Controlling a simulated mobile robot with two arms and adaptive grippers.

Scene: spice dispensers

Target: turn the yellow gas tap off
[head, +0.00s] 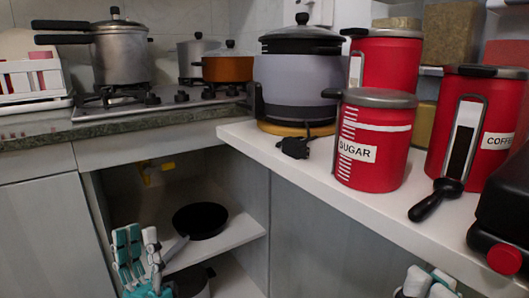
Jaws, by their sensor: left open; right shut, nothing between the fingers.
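The yellow gas tap (158,170) is small and sits high in the open cabinet space under the stove counter, in the left part of the head view. It is too small to tell how its handle is turned. My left gripper (138,242), teal and white, is open and empty in front of the cabinet, lower in the picture than the tap and apart from it. My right gripper (430,278) is shut and empty at the bottom edge, below the white counter; only its top shows.
A black frying pan (201,220) lies on the cabinet shelf, its handle pointing towards my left gripper. A dark pot (193,284) stands below. The white counter (300,165) holds a red sugar canister (375,150) and a grey cooker (297,80). The space around the tap looks clear.

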